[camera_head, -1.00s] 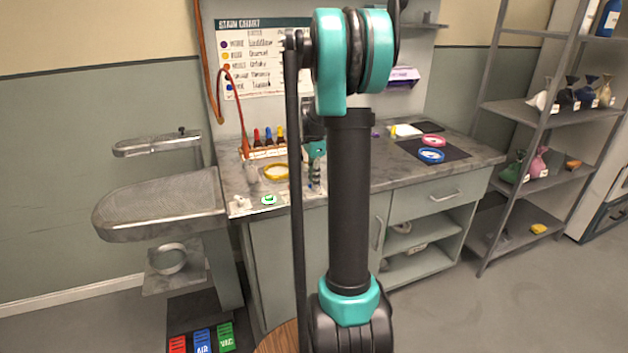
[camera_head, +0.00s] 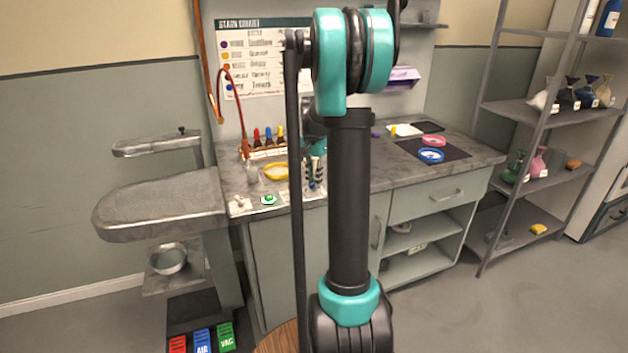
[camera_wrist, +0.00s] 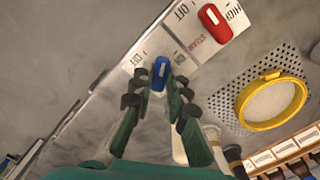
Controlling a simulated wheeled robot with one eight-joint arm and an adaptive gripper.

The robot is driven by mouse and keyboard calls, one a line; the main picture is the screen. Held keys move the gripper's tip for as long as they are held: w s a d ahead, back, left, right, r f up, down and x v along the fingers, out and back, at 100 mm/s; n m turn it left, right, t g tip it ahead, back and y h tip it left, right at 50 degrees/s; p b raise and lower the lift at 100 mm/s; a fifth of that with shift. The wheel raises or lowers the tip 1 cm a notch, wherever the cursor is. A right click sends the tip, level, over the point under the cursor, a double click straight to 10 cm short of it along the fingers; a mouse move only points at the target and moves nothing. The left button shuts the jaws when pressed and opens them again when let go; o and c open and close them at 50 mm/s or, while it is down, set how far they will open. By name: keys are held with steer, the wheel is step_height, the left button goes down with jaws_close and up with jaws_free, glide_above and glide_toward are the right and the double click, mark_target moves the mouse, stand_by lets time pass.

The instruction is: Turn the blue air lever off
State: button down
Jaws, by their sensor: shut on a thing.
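The blue air lever (camera_wrist: 161,73) is a small blue knob with a white line, on a white labelled panel (camera_wrist: 118,62) in the wrist view. It lies between an "OFF" label on the left and an "ON" label on the right, its far end pointing up the picture. My gripper (camera_wrist: 160,80) has its dark fingertips on both sides of the knob and is shut on it. In the head view my gripper (camera_head: 313,172) is low over the counter's front edge, partly behind my own arm; the lever is hardly visible there.
A red steam lever (camera_wrist: 215,22) sits farther along the panel. A yellow-rimmed round sieve (camera_wrist: 271,100) is on a perforated plate to the right. Dropper bottles in a rack (camera_head: 268,150) stand behind.

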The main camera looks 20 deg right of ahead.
steer(key=n, duration=0.5)
steer(key=shift+n, duration=0.3)
steer(key=n, duration=0.5)
steer(key=shift+n, duration=0.3)
steer(key=c, duration=1.5)
jaws_free()
steer(key=shift+r, duration=0.1)
step_height(320, 180, up, 12)
steer(key=shift+f, duration=0.1)
